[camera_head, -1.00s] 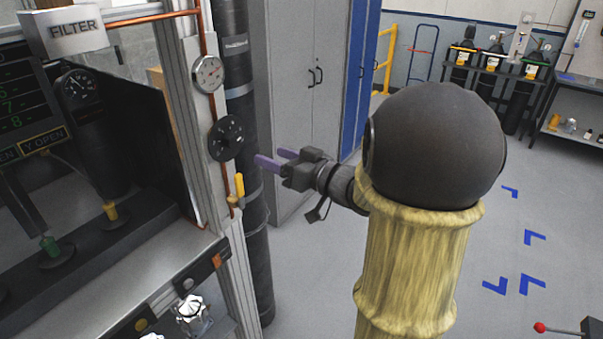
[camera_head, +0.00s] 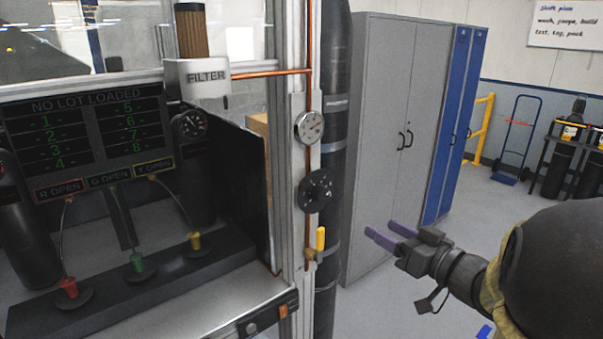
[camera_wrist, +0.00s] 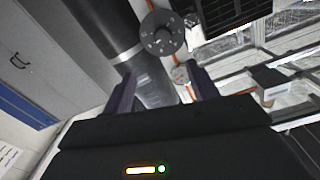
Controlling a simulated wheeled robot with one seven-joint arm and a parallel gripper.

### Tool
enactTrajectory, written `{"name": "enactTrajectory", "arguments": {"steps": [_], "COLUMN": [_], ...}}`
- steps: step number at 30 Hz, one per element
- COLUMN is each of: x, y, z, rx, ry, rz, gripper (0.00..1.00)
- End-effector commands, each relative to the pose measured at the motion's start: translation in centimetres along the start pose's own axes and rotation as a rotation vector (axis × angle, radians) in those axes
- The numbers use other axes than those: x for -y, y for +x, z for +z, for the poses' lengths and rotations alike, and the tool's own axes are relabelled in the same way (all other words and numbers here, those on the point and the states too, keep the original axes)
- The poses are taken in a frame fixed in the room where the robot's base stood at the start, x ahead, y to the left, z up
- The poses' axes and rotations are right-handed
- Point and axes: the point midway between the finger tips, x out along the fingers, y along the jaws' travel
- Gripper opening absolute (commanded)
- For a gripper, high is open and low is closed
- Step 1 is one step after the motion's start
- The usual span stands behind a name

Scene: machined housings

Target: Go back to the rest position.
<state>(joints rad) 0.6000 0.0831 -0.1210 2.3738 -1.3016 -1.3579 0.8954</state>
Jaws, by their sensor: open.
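My gripper (camera_head: 392,236) is in the right half of the head view, held in the air to the right of the bench's corner post. Its two purple fingers point left and stand apart, with nothing between them. In the wrist view my gripper (camera_wrist: 163,92) shows both fingers spread, with a black pipe and a round dark dial beyond them. The rest position itself is not marked in any view.
The dark dial (camera_head: 316,190), a pale gauge (camera_head: 309,127) and a yellow valve handle (camera_head: 320,238) sit on the post left of my gripper. A grey cabinet (camera_head: 385,110) stands behind it. A blue hand truck (camera_head: 515,140) is farther right.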

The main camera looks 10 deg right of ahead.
Motion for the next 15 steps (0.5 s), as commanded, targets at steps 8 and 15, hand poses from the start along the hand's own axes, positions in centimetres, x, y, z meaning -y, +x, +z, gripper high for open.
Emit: {"name": "enactTrajectory", "arguments": {"steps": [8, 15], "x": [-2.5, -4.1], "y": [2.6, 3.1], "z": [2.5, 7.6], "rx": [0.085, 0.303], "ry": [-0.066, -0.081], "rz": [0.24, 0.499], "gripper": [0.59, 0.59]}}
